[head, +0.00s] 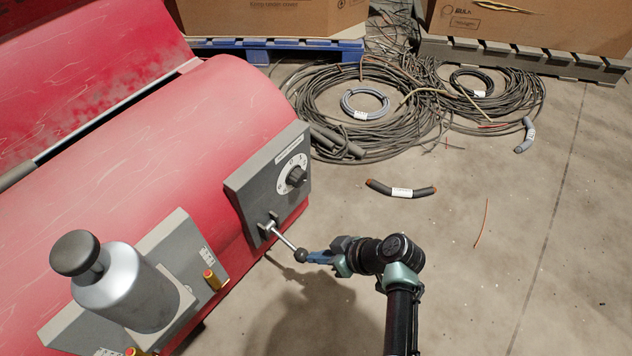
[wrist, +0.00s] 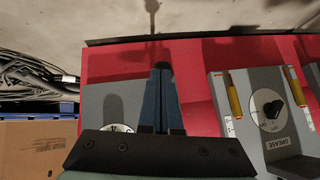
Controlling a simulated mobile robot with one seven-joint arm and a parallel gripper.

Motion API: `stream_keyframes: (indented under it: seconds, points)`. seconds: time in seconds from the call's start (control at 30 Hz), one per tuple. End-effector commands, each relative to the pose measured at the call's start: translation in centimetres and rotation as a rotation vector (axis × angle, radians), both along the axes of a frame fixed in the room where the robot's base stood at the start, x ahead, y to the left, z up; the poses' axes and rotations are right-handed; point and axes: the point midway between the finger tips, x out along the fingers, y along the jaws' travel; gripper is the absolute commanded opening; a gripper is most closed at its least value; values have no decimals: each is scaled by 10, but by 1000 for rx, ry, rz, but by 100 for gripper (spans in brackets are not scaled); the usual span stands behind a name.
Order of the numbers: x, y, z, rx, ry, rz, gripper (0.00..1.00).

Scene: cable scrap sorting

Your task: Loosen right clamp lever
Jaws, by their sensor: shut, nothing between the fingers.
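The clamp lever (head: 284,240) is a metal rod with a dark ball knob (head: 300,254) at its end. It sticks out from the lower edge of a grey plate (head: 258,172) with a round dial (head: 292,175) on the red machine. My gripper (head: 311,257) is at the knob in the head view, its blue fingers shut with nothing between them. Whether the fingertips touch the knob, I cannot tell. In the wrist view the closed fingers (wrist: 163,80) point over the grey plate (wrist: 104,98), and a dark rounded end shows at their tips. The lever's rod is hidden there.
A second grey plate (head: 180,245) with orange-yellow handles and a grey cylinder (head: 122,290) with a dark cap stands to the left. Cable coils (head: 330,85) and a short cable piece (head: 425,191) lie on the floor. Open floor (head: 530,270) extends to the right.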

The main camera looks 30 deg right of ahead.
Motion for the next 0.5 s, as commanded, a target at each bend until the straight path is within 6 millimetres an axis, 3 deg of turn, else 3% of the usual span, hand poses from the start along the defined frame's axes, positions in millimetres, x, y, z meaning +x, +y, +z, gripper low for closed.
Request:
stream_keyframes:
  seconds: [0.2, 0.5]
  points:
    - [2, 1, -19, 0, 1, 1, 0]
    - [4, 1, -29, -1, 1, 1, 0]
